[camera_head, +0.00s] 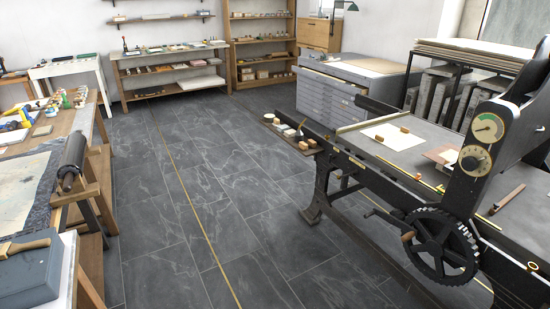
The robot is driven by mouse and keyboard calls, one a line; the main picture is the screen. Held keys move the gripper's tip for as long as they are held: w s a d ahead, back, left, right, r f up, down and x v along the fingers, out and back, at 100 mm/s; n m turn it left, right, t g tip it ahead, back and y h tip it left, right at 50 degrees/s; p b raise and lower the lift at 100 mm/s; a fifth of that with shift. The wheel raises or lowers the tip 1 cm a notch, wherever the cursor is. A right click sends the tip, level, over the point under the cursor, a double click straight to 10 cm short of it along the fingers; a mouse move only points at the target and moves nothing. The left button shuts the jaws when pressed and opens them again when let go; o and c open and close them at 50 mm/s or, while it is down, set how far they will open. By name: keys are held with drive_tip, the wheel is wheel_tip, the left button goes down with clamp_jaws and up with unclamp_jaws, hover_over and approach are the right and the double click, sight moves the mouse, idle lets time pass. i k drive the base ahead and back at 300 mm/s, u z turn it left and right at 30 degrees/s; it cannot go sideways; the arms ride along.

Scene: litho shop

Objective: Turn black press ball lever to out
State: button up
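The black press (345,180) stands on the right side of the head view, with a long flat bed and a tall upright. The upright carries a green-faced gauge (487,128) and a dial with a knob (474,161). A large black gear wheel (440,246) sits on the press's near side, with a small wooden handle (407,237). A thin rod with a small dark end (369,212) sticks out left of the wheel; it may be the ball lever, but it is too small to tell its setting. My gripper is not in view.
Grey tiled floor (190,190) with a yellow line lies open between the press and the left workbench (85,125). A small side shelf (290,134) with round items juts from the press. Grey flat-file drawers (325,96) and shelves stand at the back.

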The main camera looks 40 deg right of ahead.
sight(352, 174)
drive_tip(key=u, duration=1.2)
drive_tip(key=k, duration=0.15)
drive_tip(key=z, duration=3)
drive_tip(key=i, duration=0.55)
drive_tip(key=z, duration=0.25)
drive_tip(key=k, duration=0.55)
drive_tip(key=u, duration=0.15)
